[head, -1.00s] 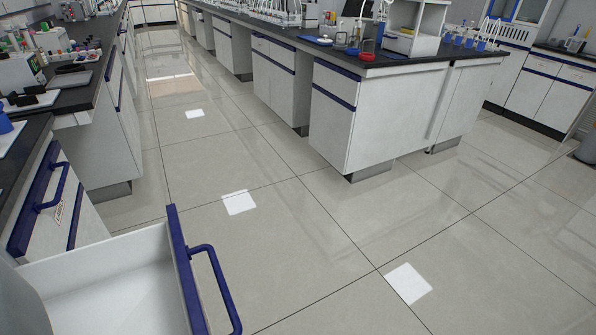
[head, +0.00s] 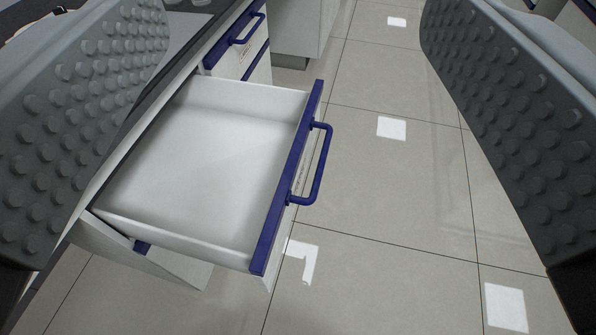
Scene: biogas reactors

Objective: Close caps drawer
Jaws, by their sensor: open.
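A white drawer with a blue front edge (head: 288,185) is pulled well out of the bench in the middle of the head view. Its inside looks empty. A blue bar handle (head: 321,165) is on the right side of its front. A label is partly visible on the front, too slanted to read. My gripper (head: 295,120) is open, with one grey studded finger at the left and one at the right of the picture. The drawer and handle show between the fingers, below them and apart from them. Nothing is held.
A second, shut drawer with a blue handle (head: 247,29) is in the bench beyond the open one. The dark bench top (head: 185,45) runs along the left, partly behind the left finger. The tiled floor (head: 390,190) to the right of the drawer is clear.

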